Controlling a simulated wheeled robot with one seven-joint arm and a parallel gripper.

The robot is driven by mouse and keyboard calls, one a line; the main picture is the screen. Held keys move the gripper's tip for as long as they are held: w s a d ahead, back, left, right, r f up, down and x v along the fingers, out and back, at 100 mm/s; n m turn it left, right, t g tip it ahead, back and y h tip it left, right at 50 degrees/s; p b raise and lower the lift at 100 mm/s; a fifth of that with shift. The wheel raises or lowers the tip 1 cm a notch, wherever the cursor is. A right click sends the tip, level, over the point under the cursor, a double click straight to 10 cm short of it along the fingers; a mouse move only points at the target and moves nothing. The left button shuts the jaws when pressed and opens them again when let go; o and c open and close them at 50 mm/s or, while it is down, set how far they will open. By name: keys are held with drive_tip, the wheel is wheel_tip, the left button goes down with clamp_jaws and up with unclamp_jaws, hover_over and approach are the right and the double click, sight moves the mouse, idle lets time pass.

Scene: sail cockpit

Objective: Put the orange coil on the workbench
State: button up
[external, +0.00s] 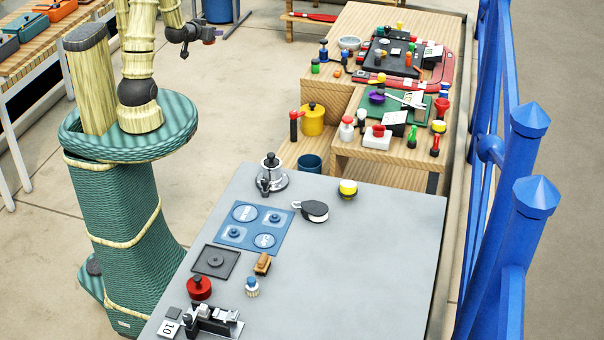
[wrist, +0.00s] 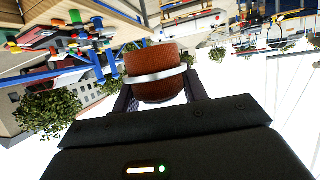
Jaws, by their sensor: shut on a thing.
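In the wrist view, an orange-brown coil (wrist: 153,62) with a pale band around it sits between the two dark fingers of my gripper (wrist: 159,92). The gripper is shut on it. In the external view, my gripper (external: 208,34) is at the upper left, held up in the air near my column, away from every table. The coil is too small there to make out clearly. Wooden bench tops stand at the back right (external: 366,20) and at the upper left (external: 72,34); I cannot tell which is the workbench.
A grey table (external: 350,270) fills the front, with a blue mat (external: 270,218), a red pot (external: 199,288) and several small items. Its right part is clear. The back-right bench is crowded. A blue railing (external: 515,210) runs along the right. Open floor lies between my base and the back-right bench.

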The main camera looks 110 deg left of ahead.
drive_tip(key=w+f+m+t+b, duration=0.3)
drive_tip(key=w+f+b, duration=1.1)
drive_tip(key=w+f, duration=0.1)
drive_tip(key=m+t+h+b, duration=0.2)
drive_tip(key=t+b, duration=0.1)
drive_tip(key=b, duration=1)
hover_over(295, 153)
wheel_tip(295, 153, down, 14)
drive_tip(key=shift+a+f, duration=0.1)
drive_tip(key=shift+f, duration=0.05)
wheel_tip(295, 153, down, 6)
drive_tip(key=shift+f+b, duration=0.1)
drive_tip(key=shift+b, duration=0.7)
drive_tip(key=shift+f+b, duration=0.5)
drive_tip(key=shift+f, duration=1.3)
